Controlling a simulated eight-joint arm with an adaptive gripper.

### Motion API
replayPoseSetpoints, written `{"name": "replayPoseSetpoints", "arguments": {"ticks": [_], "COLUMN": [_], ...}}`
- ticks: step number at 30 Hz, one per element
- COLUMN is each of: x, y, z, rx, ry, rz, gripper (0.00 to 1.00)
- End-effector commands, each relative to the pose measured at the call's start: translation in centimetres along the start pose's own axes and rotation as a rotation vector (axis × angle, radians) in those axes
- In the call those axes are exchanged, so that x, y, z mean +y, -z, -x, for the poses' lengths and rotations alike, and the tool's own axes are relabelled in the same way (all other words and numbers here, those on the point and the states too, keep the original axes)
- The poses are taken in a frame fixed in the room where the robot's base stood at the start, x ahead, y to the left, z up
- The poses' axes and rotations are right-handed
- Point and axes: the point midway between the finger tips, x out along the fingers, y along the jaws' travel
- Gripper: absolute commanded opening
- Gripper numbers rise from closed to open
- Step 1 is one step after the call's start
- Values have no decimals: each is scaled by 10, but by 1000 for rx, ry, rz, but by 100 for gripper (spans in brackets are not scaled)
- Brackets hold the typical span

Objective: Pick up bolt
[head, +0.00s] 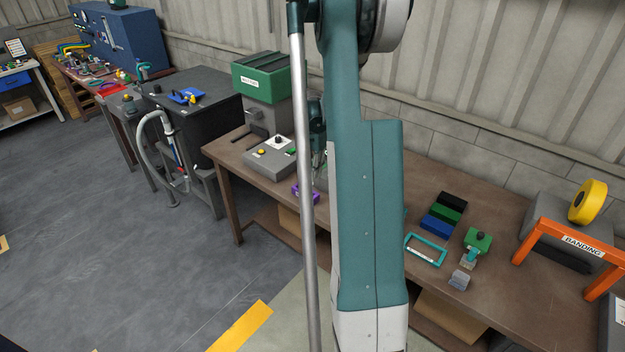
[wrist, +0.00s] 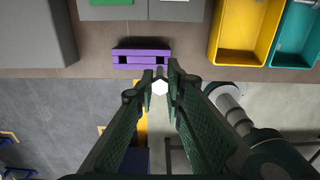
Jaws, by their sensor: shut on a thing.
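The bolt (wrist: 160,88) shows in the wrist view as a small pale hexagonal head between my fingertips. My gripper (wrist: 160,78) is shut on it and holds it near the table's front edge, as seen from above. In the head view my gripper (head: 318,158) is mostly hidden behind my arm, and I cannot make out the bolt there. The bolt's shank is not clearly visible.
A purple block (wrist: 141,57) lies on the brown table (wrist: 92,40) just beyond the fingertips. A yellow tray (wrist: 236,58) and a teal tray (wrist: 288,62) stand to the right. A grey control box (head: 271,157) with buttons is on the table in the head view.

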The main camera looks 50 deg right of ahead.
Motion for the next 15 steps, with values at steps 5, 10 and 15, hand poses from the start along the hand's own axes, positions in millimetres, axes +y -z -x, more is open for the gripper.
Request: {"name": "replayPoseSetpoints", "arguments": {"ticks": [5,10,15], "x": [0,0,0], "y": [0,0,0], "z": [10,12,12], "rx": [0,0,0], "ry": [0,0,0], "rz": [0,0,0], "gripper": [0,0,0]}}
